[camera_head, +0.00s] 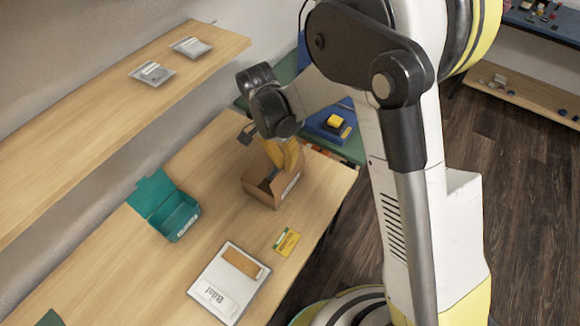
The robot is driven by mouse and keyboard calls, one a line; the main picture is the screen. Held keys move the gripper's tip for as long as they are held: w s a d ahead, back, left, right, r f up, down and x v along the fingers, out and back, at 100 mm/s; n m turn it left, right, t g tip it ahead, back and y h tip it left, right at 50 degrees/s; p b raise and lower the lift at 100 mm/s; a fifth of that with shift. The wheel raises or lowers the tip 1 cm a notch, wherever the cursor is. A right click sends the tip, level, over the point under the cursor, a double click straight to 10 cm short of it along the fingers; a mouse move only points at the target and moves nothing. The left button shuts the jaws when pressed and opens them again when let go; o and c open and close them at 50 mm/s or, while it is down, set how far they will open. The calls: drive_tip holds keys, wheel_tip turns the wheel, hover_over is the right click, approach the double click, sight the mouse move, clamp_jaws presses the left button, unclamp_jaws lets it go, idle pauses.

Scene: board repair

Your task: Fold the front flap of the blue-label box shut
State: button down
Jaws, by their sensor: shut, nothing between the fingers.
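A brown cardboard box (262,195) stands on the wooden table, with a small pale label on its right side. The label is too small for me to be sure of its blue colour. Its top looks at least partly open, with a dark inside showing. My gripper (284,165), with yellow fingers, is shut and empty, pointing down at the far upper part of the box. I cannot tell whether the fingers touch a flap. The fingers and arm hide part of the box's far side.
A teal box (177,217) with its lid up stands left of the cardboard box. A white tray (210,293) with a brown piece and a yellow-green card (287,241) lie nearer. A wooden shelf (80,115) runs above the left side. Table between them is clear.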

drive_tip(key=shift+w+a+f+g+h+b, duration=0.3)
drive_tip(key=shift+a+g+h+b, duration=0.1)
drive_tip(key=shift+g+h+b, duration=0.3)
drive_tip(key=shift+r, duration=0.1)
drive_tip(key=c, duration=1.7)
unclamp_jaws()
drive_tip(key=v, duration=1.2)
drive_tip(key=shift+w+a, duration=0.1)
drive_tip(key=shift+a, duration=0.2)
